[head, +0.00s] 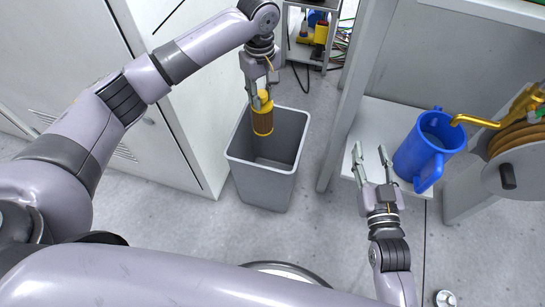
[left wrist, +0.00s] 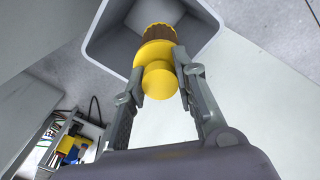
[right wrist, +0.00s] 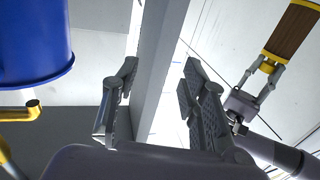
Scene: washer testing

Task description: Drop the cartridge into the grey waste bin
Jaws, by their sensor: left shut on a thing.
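The cartridge (head: 262,118) is a yellow cylinder with a brown ribbed band. My left gripper (head: 261,88) is shut on its upper yellow end and holds it upright over the grey waste bin (head: 262,185). The left wrist view shows the cartridge (left wrist: 157,62) between the two fingers (left wrist: 165,75), with its brown end over the bin's opening (left wrist: 112,45). The bin stands on the floor, and the inside that shows looks empty. My right gripper (head: 373,160) is open and empty, left of the blue jug. The right wrist view also shows the cartridge (right wrist: 291,32).
A white cabinet (head: 180,120) stands left of the bin. A blue jug (head: 425,150) stands on a white shelf (head: 385,118) at right, under a brass tap (head: 480,121). A reel (head: 515,165) is at the far right. A cart (head: 313,40) with cables stands behind.

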